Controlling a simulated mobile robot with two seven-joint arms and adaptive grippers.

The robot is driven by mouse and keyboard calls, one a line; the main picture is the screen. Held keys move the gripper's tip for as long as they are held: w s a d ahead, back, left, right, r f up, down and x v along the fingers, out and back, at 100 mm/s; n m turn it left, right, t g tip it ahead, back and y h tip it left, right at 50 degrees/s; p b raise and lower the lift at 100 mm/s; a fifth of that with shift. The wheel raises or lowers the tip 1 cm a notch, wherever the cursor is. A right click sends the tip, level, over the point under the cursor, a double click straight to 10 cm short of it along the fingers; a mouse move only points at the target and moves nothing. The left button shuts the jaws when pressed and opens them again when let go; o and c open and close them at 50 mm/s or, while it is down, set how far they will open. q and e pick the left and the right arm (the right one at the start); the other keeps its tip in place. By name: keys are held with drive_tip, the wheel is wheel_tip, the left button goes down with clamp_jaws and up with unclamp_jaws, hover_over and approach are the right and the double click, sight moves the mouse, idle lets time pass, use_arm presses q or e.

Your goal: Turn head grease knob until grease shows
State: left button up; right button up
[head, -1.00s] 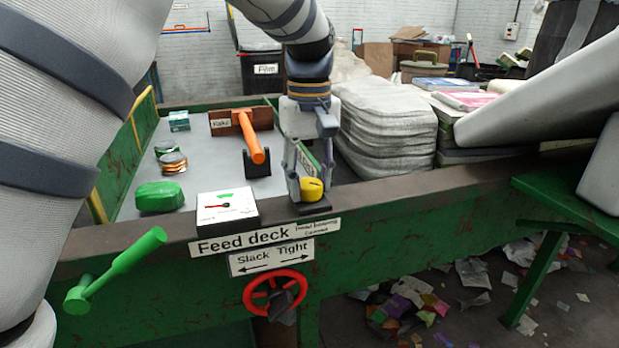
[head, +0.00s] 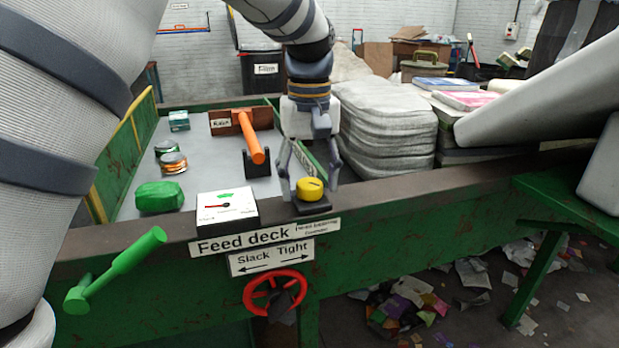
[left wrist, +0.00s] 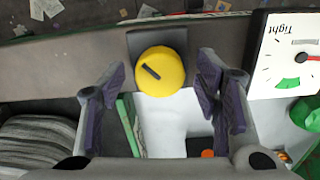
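The yellow round knob (head: 310,188) sits on a dark square base on the frame's front rail, right of the gauge box. In the left wrist view the knob (left wrist: 160,72) has a black slanted mark on top. My left gripper (head: 309,179) comes down from above, open, with one finger on each side of the knob. In the left wrist view its fingertips (left wrist: 162,76) stand apart from the knob, with a gap on both sides. I see no grease around the knob. My right gripper is not in view.
A white gauge box (head: 227,208) stands left of the knob. A red handwheel (head: 275,292) and a green crank handle (head: 118,267) are on the front. Grey sacks (head: 385,125) stand behind right.

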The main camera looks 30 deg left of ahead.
sight(309, 183)
use_arm(q)
wheel_tip(309, 183, up, 12)
idle(0.5)
wheel_tip(309, 183, down, 12)
drive_tip(key=shift+r, duration=0.1)
drive_tip(key=c, duration=1.2)
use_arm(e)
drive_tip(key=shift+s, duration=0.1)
